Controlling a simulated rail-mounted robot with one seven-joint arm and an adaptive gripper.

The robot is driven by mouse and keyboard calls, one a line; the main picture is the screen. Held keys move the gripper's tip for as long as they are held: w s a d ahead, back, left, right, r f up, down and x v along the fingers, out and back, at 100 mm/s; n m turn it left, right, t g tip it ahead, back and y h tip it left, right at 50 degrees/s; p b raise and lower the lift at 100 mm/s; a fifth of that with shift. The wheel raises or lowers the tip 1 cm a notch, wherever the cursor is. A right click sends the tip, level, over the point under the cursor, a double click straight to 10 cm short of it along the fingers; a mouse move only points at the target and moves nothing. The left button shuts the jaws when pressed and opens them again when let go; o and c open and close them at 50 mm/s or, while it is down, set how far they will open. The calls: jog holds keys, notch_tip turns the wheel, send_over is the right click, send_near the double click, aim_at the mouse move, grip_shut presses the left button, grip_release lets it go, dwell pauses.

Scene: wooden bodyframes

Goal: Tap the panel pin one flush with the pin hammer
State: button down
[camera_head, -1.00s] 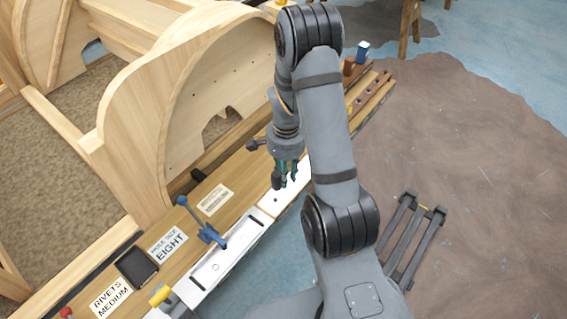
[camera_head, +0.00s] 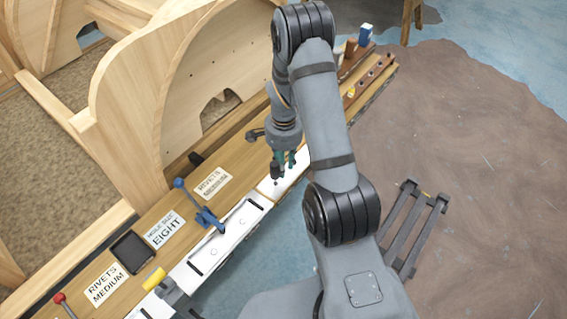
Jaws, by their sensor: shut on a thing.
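My gripper (camera_head: 285,158) hangs fingers down above the bench's right part, over a white panel (camera_head: 293,170). Its teal fingers are shut on a dark piece (camera_head: 275,171), which I take to be the pin hammer; its shape is small and partly hidden by the fingers. The dark piece is just above a small dark dot (camera_head: 276,184) on the white panel, which may be panel pin one. I cannot tell whether the hammer touches the dot, or how far the pin stands out.
A wooden bodyframe (camera_head: 130,110) rises behind the bench. A blue-handled tool (camera_head: 203,212), a black tray (camera_head: 132,252), a yellow-handled tool (camera_head: 154,279) and labels sit left of my gripper. A dark knobbed part (camera_head: 255,135) is beside it. A rack (camera_head: 370,80) stands at the bench's far end.

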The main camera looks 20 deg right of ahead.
jog(key=shift+f, duration=0.1)
notch_tip(320, 180, down, 4)
jog(key=b, duration=0.4)
jog(key=shift+r+p, duration=2.1)
jog(key=shift+r, duration=0.9)
jog(key=shift+f, duration=0.1)
